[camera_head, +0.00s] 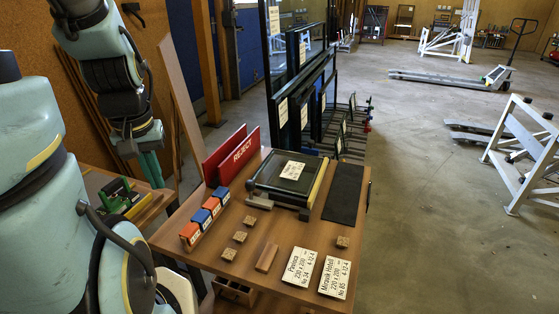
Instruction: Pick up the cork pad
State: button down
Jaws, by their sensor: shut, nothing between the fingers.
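Small brown speckled blocks that look like cork pads lie on the wooden table (205,246). Three form a slanting row left of centre: a far pad (250,220), a middle pad (240,236) and a near pad (229,254). Another pad (342,241) lies apart at the right, below the dark mat. Which one the task means, I cannot tell. My gripper (151,178) hangs at the left, pointing down, beyond the table's left side and away from the pads. Its teal fingers look close together, with nothing seen between them.
A glass frame unit (262,185) with a label stands behind the pads. A dark mat (344,193) lies right of it. A wooden strip (266,257) and two label cards (299,266) (335,277) lie in front. Red REJECT boards (238,153) stand behind.

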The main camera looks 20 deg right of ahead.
aim_at(229, 254)
jog(key=k+l+u, duration=0.1)
jog(key=k+u, duration=0.4)
jog(key=u, duration=0.2)
